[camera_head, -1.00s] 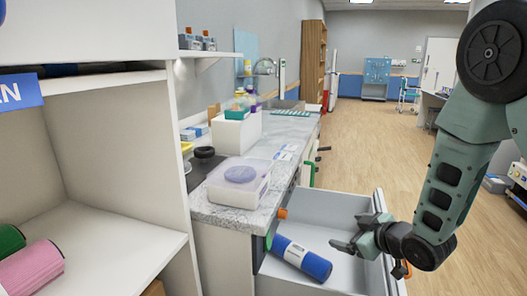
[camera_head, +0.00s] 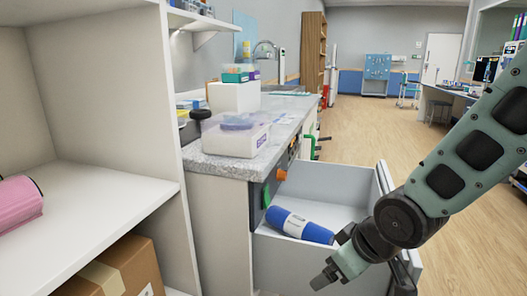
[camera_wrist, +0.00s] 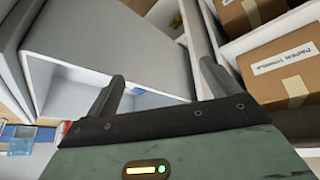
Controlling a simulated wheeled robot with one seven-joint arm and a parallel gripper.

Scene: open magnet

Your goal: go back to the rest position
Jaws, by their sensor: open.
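My gripper (camera_head: 336,258) is at the lower right of the head view, in front of the open drawer (camera_head: 335,185). Its two fingers are apart with nothing between them; they also show in the wrist view (camera_wrist: 160,85). A blue bottle with a white band (camera_head: 300,226) lies on its side in the drawer, apart from my gripper. In the wrist view the fingers stand before a large pale panel, and a small blue patch shows behind it.
The counter (camera_head: 240,167) holds a clear plastic box (camera_head: 235,140). White shelving (camera_head: 110,205) at left holds a pink roll (camera_head: 18,203) and a cardboard box (camera_head: 130,268). More cardboard boxes (camera_wrist: 285,70) show in the wrist view. Open floor (camera_head: 375,120) lies behind the arm.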

